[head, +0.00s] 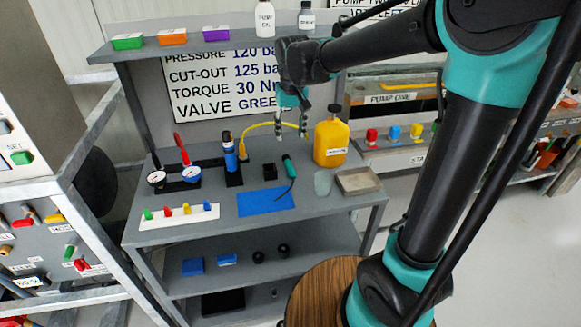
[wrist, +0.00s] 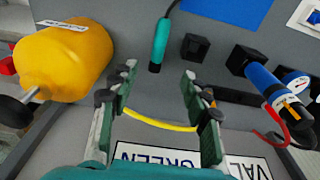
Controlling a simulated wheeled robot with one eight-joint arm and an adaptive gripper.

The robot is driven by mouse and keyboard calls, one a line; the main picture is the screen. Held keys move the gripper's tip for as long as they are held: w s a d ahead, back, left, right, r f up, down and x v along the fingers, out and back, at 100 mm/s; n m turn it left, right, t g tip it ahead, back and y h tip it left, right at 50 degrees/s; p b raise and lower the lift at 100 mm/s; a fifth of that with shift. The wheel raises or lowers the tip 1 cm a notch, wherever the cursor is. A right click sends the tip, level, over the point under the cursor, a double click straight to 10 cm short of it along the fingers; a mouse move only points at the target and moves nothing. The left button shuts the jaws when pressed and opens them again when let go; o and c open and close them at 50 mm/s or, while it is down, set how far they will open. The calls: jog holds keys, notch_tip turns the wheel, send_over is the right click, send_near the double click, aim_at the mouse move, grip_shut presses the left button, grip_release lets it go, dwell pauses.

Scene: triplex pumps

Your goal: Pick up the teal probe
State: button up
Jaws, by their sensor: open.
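The teal probe (head: 289,166) lies on the grey workbench, its dark cable running over the blue mat (head: 266,201). In the wrist view the probe (wrist: 160,41) is ahead of the fingertips, roughly in line with the space between them, with a black end toward me. My gripper (head: 291,133) is above the back of the bench. In the wrist view my gripper (wrist: 159,72) is open with nothing between its fingers. The probe is apart from both fingers.
A yellow bottle (head: 331,143) stands right of the probe; a black block (head: 270,172) sits to its left. A blue cylinder (head: 230,152), gauges (head: 191,174) and a yellow cable (head: 262,126) are nearby. A grey tray (head: 358,181) lies at the right.

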send_over(289, 164)
jog(key=s, duration=0.1)
notch_tip(289, 164, down, 9)
jog(key=shift+s+d+r, duration=0.1)
jog(key=shift+d, duration=0.05)
jog(key=shift+w+f, duration=0.2)
jog(key=shift+f, duration=0.7)
jog(key=shift+w+f, duration=0.15)
jog(key=shift+f, duration=0.7)
jog(key=shift+w+f, duration=0.2)
jog(key=shift+f, duration=0.7)
grip_shut()
